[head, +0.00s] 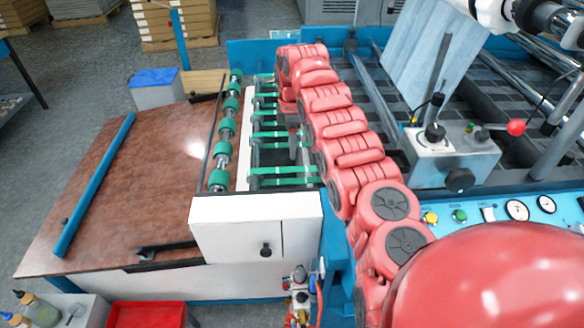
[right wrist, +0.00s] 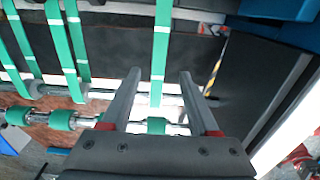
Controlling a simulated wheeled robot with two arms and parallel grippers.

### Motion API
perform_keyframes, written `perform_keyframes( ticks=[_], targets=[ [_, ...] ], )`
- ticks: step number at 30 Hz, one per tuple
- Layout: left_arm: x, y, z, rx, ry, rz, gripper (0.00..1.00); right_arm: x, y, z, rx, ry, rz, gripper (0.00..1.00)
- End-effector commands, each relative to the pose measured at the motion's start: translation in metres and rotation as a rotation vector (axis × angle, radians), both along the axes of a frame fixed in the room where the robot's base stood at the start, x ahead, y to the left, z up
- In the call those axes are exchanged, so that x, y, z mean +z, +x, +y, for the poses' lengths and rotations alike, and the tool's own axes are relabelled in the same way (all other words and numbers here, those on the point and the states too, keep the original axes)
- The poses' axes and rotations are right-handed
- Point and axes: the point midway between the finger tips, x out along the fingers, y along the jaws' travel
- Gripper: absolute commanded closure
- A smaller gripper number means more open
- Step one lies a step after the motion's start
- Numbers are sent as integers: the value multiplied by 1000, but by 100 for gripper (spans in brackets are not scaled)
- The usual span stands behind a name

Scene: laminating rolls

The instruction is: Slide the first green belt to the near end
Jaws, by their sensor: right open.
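Several green belts run across the roller frame in the head view. The nearest green belt (head: 285,171) lies by the white end box. My right arm reaches over the frame, and its grey right gripper (head: 293,146) points down above the belts. In the right wrist view the right gripper (right wrist: 160,73) is open, its two fingers apart and empty. One green belt (right wrist: 162,45) shows between and beyond the fingers; its lower part is hidden behind the gripper body. I cannot tell from the picture whether the fingers reach down around it. My left gripper is not in view.
The white end box (head: 257,225) closes the frame's near end. A shaft with green rollers (head: 223,148) runs along the left side of the belts. More belts (right wrist: 57,45) lie left of the fingers in the wrist view. A brown table (head: 140,180) is at left.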

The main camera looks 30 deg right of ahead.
Motion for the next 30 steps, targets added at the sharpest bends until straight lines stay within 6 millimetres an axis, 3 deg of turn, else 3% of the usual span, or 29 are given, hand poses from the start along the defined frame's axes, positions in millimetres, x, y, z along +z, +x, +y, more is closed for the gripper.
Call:
perform_keyframes(
  ticks=[12, 24, 30],
  targets=[
    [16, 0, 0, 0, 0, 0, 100, -71, -1, 0, 0, -1, 4, 39],
    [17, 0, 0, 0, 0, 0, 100, -80, 1, 0, 1, -4, -3, 39],
    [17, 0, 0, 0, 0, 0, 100, -79, 1, 0, 0, -4, -3, 75]
  ],
)
